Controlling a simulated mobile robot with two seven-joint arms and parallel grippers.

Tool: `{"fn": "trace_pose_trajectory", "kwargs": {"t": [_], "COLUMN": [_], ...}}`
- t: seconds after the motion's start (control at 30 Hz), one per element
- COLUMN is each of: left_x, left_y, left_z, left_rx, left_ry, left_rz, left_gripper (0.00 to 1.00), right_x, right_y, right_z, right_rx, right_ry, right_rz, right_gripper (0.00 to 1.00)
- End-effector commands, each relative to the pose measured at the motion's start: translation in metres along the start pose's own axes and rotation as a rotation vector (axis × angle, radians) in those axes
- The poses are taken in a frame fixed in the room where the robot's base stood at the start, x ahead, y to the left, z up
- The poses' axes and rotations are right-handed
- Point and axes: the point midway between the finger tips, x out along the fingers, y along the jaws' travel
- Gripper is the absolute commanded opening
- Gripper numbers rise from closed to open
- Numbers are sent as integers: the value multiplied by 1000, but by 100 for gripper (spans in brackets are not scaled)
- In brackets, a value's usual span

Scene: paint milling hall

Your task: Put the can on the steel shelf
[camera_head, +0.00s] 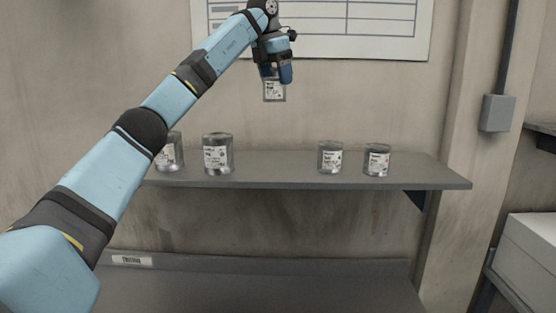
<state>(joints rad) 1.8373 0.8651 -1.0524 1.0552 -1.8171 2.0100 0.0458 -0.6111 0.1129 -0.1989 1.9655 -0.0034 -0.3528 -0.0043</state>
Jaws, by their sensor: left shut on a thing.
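My left gripper (275,73) is shut on a small metal can (274,91) with a white label. It holds the can upright in the air, above the grey steel shelf (285,180) and in front of the wall. In the picture the can is over the open stretch between the cans on the shelf. The gripper covers the can's top. My right gripper is not in view.
On the shelf stand two cans at the left, one partly behind my arm (170,153) and one clear of it (217,154), and two at the right (330,157) (376,160). The shelf middle is bare. A lower grey surface (270,285) lies below. A grey box (497,113) is on the right pillar.

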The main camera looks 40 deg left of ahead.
Motion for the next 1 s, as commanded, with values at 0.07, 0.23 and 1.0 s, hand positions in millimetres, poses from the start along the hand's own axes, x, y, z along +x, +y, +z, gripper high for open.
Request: {"fn": "trace_pose_trajectory", "kwargs": {"t": [0.07,0.23,1.0], "left_x": [8,42,165], "left_y": [0,0,0], "left_z": [-2,-11,-46], "left_rx": [1,2,1], "left_ry": [2,5,3], "left_rz": [-1,-2,0], "left_gripper": [36,36,36], "right_x": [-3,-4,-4], "right_y": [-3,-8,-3], "right_z": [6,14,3], "right_rx": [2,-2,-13], "right_ry": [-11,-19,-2], "right_rz": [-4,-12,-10], "right_gripper": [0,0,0]}}
